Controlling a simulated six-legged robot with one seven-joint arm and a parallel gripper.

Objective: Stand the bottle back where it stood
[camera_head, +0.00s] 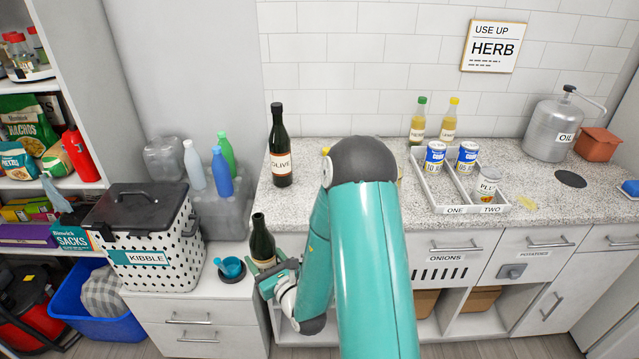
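A dark green bottle (262,240) with a pale label is at my gripper (272,271), low in front of the counter's left corner. My gripper seems shut around its lower part; the fingers and the bottle's base are partly hidden. The bottle is nearly upright, leaning slightly. A dark round mat (571,178) lies bare on the counter at the right.
A divided tray (450,200) holds cans. OIL canister (553,130) stands right. My arm hides the counter's middle.

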